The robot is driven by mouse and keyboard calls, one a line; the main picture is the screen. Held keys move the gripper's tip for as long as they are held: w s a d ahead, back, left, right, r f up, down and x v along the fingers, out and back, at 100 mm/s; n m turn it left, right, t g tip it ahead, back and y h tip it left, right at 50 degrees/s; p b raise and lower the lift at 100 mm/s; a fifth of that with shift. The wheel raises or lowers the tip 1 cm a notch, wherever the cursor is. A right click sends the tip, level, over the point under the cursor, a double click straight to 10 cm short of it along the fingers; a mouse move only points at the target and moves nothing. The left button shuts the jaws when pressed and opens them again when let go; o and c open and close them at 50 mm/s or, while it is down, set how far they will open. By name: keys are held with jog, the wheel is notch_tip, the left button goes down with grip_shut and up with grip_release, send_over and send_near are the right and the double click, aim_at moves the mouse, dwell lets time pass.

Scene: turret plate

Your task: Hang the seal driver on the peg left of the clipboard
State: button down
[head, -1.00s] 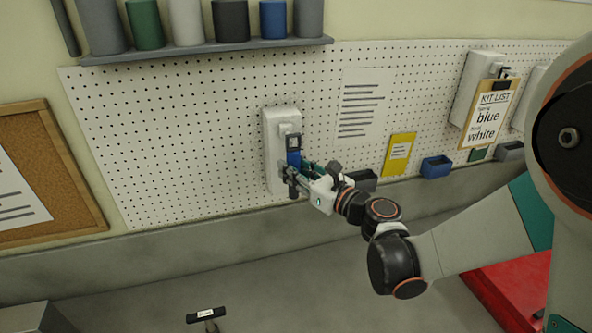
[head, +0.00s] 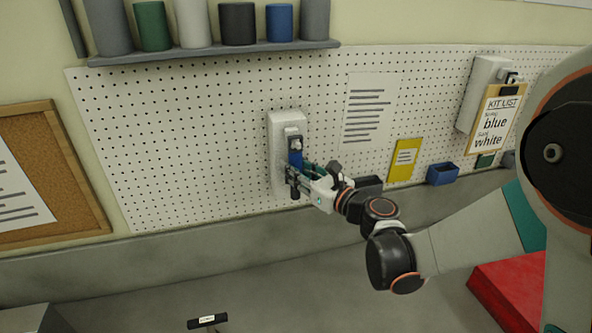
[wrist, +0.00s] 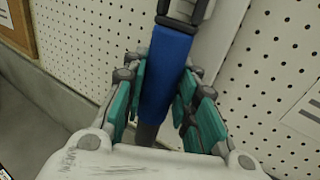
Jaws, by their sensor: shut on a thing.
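The seal driver, with its blue handle (head: 295,160) and dark top end, is upright in front of a white backing plate (head: 275,135) on the pegboard. My gripper (head: 292,175) is shut on the blue handle, which the wrist view also shows between the teal finger pads (wrist: 165,85). A light piece shows within the dark top end. I cannot tell whether the driver's top is around the peg or only in front of it. The clipboard (head: 495,128) reading "KIT LIST" hangs on another white plate (head: 487,75) farther right.
A shelf (head: 200,53) with several cylinders runs above the pegboard. A paper sheet (head: 367,112), yellow card (head: 404,160) and blue bin (head: 442,173) are right of my gripper. A red surface (head: 515,285) lies lower right. The pegboard left of the plate is clear.

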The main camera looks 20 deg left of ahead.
dwell(0.3)
jog(key=c, duration=1.2)
grip_release()
jog(key=shift+d, duration=0.1)
